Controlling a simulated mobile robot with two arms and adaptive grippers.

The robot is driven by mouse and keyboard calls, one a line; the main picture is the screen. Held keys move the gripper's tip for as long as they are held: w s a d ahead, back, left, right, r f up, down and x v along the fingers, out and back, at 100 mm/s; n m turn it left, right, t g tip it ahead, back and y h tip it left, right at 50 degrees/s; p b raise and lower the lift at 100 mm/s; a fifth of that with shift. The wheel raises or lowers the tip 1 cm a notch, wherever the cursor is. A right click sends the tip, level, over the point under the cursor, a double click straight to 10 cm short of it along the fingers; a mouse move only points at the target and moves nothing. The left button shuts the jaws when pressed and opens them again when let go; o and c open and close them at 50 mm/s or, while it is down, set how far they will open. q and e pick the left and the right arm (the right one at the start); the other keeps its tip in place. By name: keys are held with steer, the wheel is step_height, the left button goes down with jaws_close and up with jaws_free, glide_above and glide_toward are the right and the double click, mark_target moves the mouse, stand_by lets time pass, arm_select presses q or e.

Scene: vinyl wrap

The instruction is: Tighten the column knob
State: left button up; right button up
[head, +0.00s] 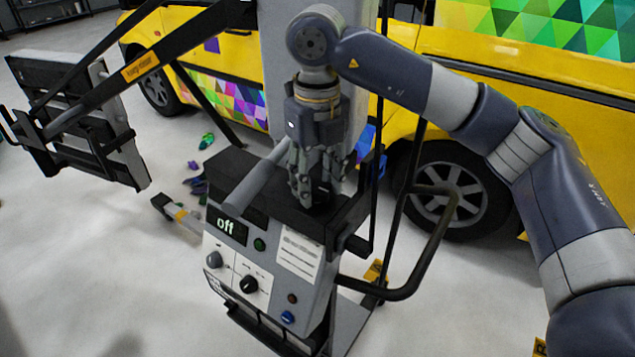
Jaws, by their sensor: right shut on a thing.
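My right gripper (316,192) reaches down from above, in front of the grey column (275,60) of the wheeled machine. Its fingers point down and are shut around a dark thing just above the machine's black top; this appears to be the column knob. The fingers hide most of the knob, so I cannot make out its shape or how tight it is. My left gripper is not in view.
The machine's control panel (262,262) has knobs and a display reading "off". A black handle (437,250) curves out to the right. A lamp panel (80,120) hangs at the left. A yellow van (480,90) stands close behind. Small scraps (200,165) lie on the floor.

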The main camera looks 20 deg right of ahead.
mark_target(316, 187)
steer(key=shift+w+r+m, duration=0.1)
steer(key=shift+r+m, duration=0.05)
steer(key=shift+m, duration=0.15)
steer(key=o, duration=0.8)
step_height(316, 187, up, 12)
steer(key=shift+f, duration=0.1)
stand_by(0.4)
stand_by(0.4)
